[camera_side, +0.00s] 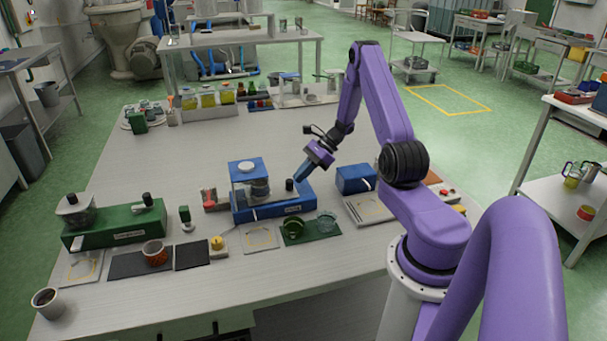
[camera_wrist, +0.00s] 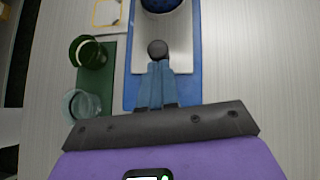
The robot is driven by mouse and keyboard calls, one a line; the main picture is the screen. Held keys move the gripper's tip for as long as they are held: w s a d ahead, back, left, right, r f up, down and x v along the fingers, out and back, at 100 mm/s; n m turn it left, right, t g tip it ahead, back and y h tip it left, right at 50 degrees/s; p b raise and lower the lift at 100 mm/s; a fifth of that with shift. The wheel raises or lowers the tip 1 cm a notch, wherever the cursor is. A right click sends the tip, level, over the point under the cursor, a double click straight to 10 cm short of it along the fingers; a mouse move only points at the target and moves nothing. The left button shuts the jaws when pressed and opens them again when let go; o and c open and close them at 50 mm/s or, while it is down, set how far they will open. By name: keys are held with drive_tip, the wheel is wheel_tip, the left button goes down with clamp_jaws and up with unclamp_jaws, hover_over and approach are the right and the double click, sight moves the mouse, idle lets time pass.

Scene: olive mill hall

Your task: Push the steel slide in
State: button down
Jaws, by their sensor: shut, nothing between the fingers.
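The blue machine (camera_side: 243,213) stands mid-table, with a blue-topped upper part and a dark round vessel. In the wrist view its blue base (camera_wrist: 190,92) carries the flat steel slide (camera_wrist: 182,57), with a dark round knob (camera_wrist: 157,49) at the near end. My gripper (camera_side: 298,178) reaches down to the machine's right end. In the wrist view my gripper (camera_wrist: 157,66) is shut and empty, its blue fingertips right at the knob. I cannot tell whether they touch it. The slide's far end is hidden under the dark bowl (camera_wrist: 160,4).
A green mat (camera_side: 308,232) with two glass cups lies in front of the base. A blue box (camera_side: 354,179) stands to the right and a red item (camera_side: 209,197) to the left. A green machine (camera_side: 118,224) stands farther left. The table behind is mostly clear.

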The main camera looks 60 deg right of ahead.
sight(288, 180)
drive_tip(key=shift+w+a, duration=1.5)
drive_tip(key=shift+a, duration=0.05)
drive_tip(key=shift+s+d, duration=0.25)
drive_tip(key=shift+d, duration=0.15)
drive_tip(key=s+d, duration=0.2)
drive_tip(key=shift+d, duration=0.35)
drive_tip(key=v, duration=1)
drive_tip(key=shift+d, duration=0.2)
